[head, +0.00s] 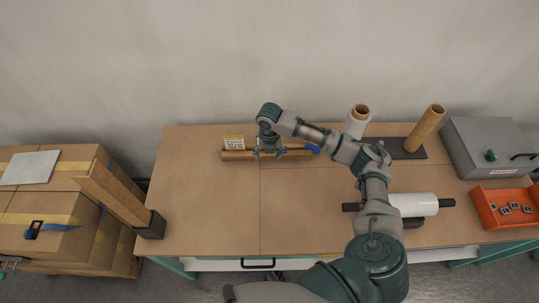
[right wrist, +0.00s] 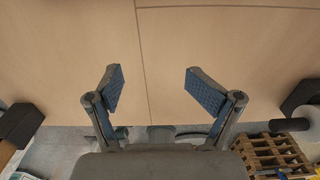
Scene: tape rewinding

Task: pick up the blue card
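A small blue piece, which looks like the blue card (head: 313,148), shows at the right end of a long brown wooden strip (head: 292,154) at the back of the table. My right forearm partly hides it. A yellow and white card (head: 234,142) stands at the left part of the strip. My right gripper (head: 269,155) is over the strip, between the two cards and left of the blue one. The right wrist view shows its fingers (right wrist: 155,90) apart with nothing between them. A small part of my left gripper (head: 7,265) seems to show at the left edge.
The table (head: 205,210) is clear at front left. A film roll (head: 413,204) lies at the right, near my arm. A white roll (head: 356,122) and a brown tube (head: 425,128) stand behind. An orange bin (head: 505,208) and a grey box (head: 490,145) are far right. Cartons (head: 55,215) stand left.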

